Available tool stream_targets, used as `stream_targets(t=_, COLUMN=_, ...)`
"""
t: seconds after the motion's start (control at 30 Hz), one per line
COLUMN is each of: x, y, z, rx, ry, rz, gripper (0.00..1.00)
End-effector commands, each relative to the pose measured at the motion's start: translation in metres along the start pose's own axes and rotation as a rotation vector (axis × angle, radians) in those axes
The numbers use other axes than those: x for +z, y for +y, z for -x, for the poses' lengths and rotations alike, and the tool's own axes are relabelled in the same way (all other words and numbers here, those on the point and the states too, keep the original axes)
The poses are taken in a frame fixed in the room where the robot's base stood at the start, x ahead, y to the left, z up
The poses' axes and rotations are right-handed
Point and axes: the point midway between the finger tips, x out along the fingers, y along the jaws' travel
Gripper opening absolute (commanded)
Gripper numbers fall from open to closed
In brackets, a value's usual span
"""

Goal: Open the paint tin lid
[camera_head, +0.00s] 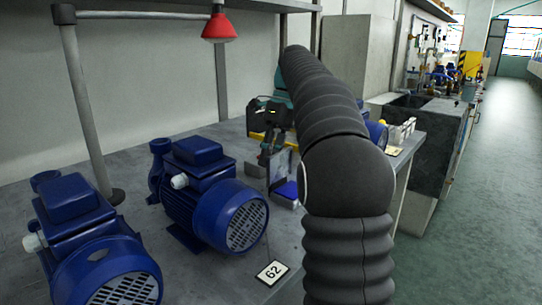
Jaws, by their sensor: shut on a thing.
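My gripper (266,152) is small and partly dark against its surroundings, beyond the blue motor pumps. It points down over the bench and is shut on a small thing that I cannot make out. A shiny grey thing (281,168) stands right by the fingertips, with a blue-topped piece (286,190) at its foot. I cannot tell whether either is the paint tin or its lid. My black ribbed arm hides the bench to the right of them.
Two blue motor pumps, one nearer (104,262) and one farther (222,205), stand on the grey bench (145,235). A lamp with a red shade (219,27) hangs above. A yellow thing (258,137) lies behind my gripper.

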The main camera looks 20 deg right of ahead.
Motion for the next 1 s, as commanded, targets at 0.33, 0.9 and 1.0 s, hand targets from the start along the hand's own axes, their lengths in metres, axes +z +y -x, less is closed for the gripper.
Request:
stream_targets(t=0.33, x=0.0006, y=-0.0002, z=-0.0011, rx=0.001, ry=0.0, rz=0.001, gripper=0.32)
stream_targets(t=0.9, x=-0.0003, y=-0.0005, z=0.0, rx=0.001, ry=-0.004, rz=0.001, gripper=0.48)
stream_targets(t=1.0, x=-0.0003, y=-0.0007, z=0.0013, rx=0.0, ry=-0.031, rz=0.01, gripper=0.48)
